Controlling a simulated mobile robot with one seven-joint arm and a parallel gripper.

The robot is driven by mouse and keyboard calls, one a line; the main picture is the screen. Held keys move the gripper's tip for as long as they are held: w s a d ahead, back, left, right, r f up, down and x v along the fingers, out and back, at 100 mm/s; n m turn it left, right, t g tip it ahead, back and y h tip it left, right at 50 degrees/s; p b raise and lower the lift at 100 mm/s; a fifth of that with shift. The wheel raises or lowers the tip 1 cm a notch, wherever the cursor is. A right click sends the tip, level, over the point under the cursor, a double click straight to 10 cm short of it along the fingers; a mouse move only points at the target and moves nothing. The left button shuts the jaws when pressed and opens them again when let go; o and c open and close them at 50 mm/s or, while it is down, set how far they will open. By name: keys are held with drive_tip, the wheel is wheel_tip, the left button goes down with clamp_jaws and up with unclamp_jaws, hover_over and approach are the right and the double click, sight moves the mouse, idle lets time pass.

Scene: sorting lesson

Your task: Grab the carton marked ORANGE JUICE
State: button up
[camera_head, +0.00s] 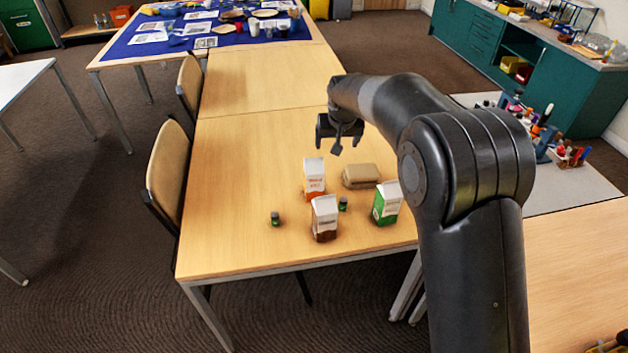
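A white and orange carton (314,182) stands upright on the wooden table; its small lettering seems to read ORANGE JUICE. A white and brown carton (325,222) stands nearer the table's front edge, close in front of it. A white and green carton (387,206) stands to the right. My gripper (336,146) is above the table, up and to the right of the orange carton and apart from it. Its fingers point down with a gap between them, and nothing shows in the gap.
A brown package (361,176) lies right of the orange carton. Two small dark green items, one on the left (275,219) and one between the cartons (343,204), sit on the table. The table's left side is clear. A chair (167,175) stands at the left edge.

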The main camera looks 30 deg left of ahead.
approach(314, 161)
drive_tip(key=f, duration=0.2)
drive_tip(key=shift+n, duration=0.4)
drive_tip(key=x, duration=0.4)
drive_tip(key=shift+w+a, duration=0.2)
drive_tip(key=shift+w, duration=0.05)
drive_tip(key=shift+x, duration=3.3)
drive_tip(key=c, duration=1.3)
drive_tip(key=shift+r, duration=0.15)
